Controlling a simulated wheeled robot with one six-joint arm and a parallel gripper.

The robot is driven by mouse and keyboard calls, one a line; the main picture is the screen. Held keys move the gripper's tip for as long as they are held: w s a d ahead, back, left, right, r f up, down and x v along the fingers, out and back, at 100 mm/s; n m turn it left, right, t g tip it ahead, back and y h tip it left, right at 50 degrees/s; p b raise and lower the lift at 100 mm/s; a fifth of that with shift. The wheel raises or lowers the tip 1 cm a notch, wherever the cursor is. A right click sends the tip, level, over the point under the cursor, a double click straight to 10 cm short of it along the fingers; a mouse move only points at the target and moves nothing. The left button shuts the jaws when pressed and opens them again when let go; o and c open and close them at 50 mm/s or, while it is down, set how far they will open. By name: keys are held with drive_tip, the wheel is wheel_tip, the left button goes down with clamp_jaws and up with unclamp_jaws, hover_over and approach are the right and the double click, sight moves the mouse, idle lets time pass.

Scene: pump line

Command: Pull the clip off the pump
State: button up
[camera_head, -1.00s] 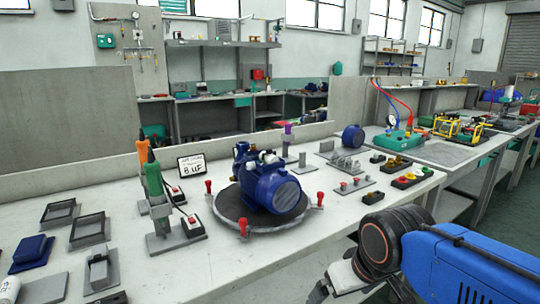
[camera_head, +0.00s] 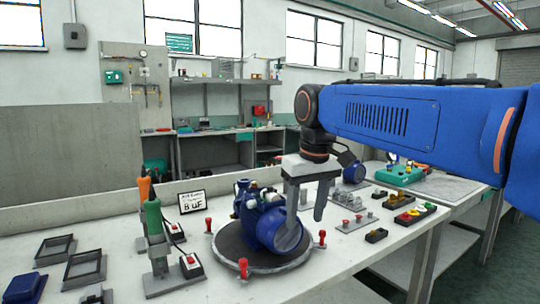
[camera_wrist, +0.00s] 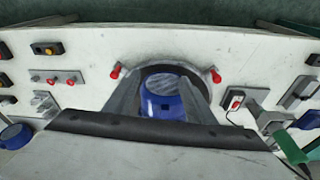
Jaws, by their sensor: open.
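The blue pump (camera_head: 262,222) lies on a round dark turntable (camera_head: 232,258) on the bench. Its grilled end (camera_wrist: 165,84) and blue body show between my fingers in the wrist view. Small white and dark parts (camera_head: 268,198) sit on top of the pump; I cannot make out which of them is the clip. My gripper (camera_head: 304,232) is open and points down at the right end of the pump. One finger overlaps the pump's end in the head view; I cannot tell whether it touches. I see nothing held between the fingers.
Red-handled clamps (camera_head: 243,267) stand around the turntable. Green and orange screwdrivers (camera_head: 154,217) stand in a holder at the left, near a small sign (camera_head: 192,201). Button boxes (camera_head: 415,213) and a red-knobbed plate (camera_head: 354,222) lie to the right. The front bench strip is mostly clear.

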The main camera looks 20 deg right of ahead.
drive_tip(key=w+a+r, duration=0.1)
drive_tip(key=w+r, duration=0.2)
drive_tip(key=w, duration=0.2)
drive_tip(key=w+a+r+n+g, duration=0.1)
drive_tip(key=w+a+r, duration=0.1)
drive_tip(key=w+r, duration=0.2)
drive_tip(key=w+a+r+g, duration=0.1)
drive_tip(key=w+r, duration=0.3)
drive_tip(key=w, duration=0.1)
drive_tip(key=shift+w+a+r, duration=0.15)
drive_tip(key=shift+w+r, duration=0.05)
drive_tip(key=shift+w, duration=0.1)
drive_tip(key=shift+f, duration=2.55)
drive_tip(key=shift+f, duration=0.95)
clamp_jaws()
